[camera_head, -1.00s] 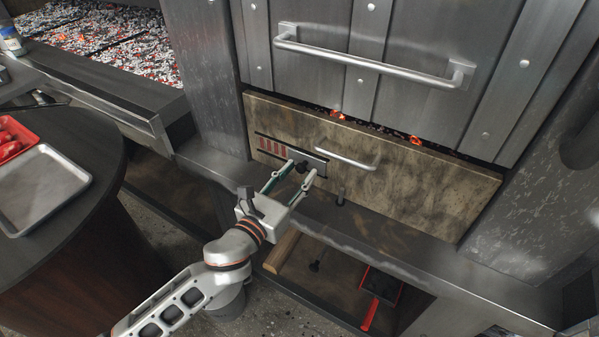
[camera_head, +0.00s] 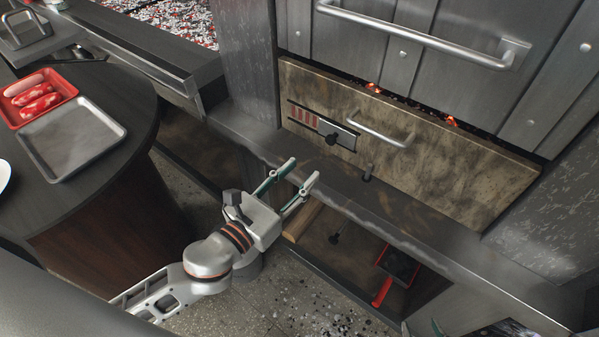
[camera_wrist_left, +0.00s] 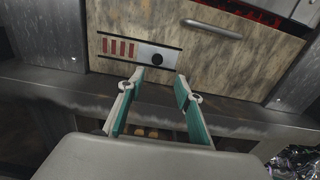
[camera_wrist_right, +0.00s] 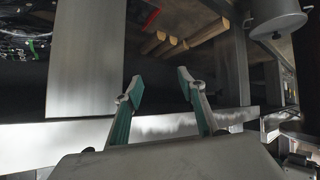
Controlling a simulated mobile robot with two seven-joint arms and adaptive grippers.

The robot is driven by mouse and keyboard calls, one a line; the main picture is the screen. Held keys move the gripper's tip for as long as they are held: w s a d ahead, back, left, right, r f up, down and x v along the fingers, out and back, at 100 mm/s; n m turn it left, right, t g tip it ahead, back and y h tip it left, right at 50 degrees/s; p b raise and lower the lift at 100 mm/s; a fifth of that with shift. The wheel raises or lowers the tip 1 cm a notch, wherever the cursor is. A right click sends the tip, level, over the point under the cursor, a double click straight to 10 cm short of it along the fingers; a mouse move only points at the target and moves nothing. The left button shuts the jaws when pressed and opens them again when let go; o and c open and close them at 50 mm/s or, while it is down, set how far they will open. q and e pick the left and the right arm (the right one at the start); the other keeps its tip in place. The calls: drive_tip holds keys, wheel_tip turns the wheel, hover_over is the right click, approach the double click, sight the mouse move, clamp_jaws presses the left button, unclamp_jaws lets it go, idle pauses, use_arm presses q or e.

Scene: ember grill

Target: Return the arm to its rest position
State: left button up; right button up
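My left gripper (camera_head: 294,178) is open and empty in the head view. It hangs in front of the steel ledge, apart from the slider panel (camera_head: 322,127) with its black knob (camera_head: 332,139). In the left wrist view its two teal-padded fingers (camera_wrist_left: 157,82) are spread, with the slider panel (camera_wrist_left: 139,50) beyond them. The right arm is not clearly seen in the head view.
The grill drawer front (camera_head: 440,155) with its handle (camera_head: 378,134) is beyond the ledge. Below is a shelf with a red-handled shovel (camera_head: 383,290). At left, a round table holds a steel tray (camera_head: 75,140) and a red tray (camera_head: 62,85) of meat.

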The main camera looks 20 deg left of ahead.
use_arm(q)
drive_tip(key=s+a+f+n+g+y+p, duration=0.1)
drive_tip(key=s+a+f+n+g+p, duration=0.2)
drive_tip(key=s+f+n, duration=0.5)
drive_tip(key=s+a+f+n+g+y+p, duration=0.2)
drive_tip(key=s+f+n+p, duration=0.3)
drive_tip(key=n, duration=2.2)
drive_tip(key=s+a+f+g, duration=0.1)
drive_tip(key=s+f, duration=0.3)
drive_tip(key=s, duration=0.1)
drive_tip(key=shift+s+n+g+y+p, duration=0.25)
drive_tip(key=shift+n+g+y+p, duration=0.05)
drive_tip(key=shift+n+p, duration=0.1)
use_arm(e)
drive_tip(key=shift+m, duration=0.4)
drive_tip(key=r, duration=0.3)
drive_tip(key=s+a+r, duration=0.1)
drive_tip(key=r, duration=0.1)
drive_tip(key=shift+w+r, duration=0.2)
drive_tip(key=shift+r, duration=0.1)
drive_tip(key=shift+f, duration=0.1)
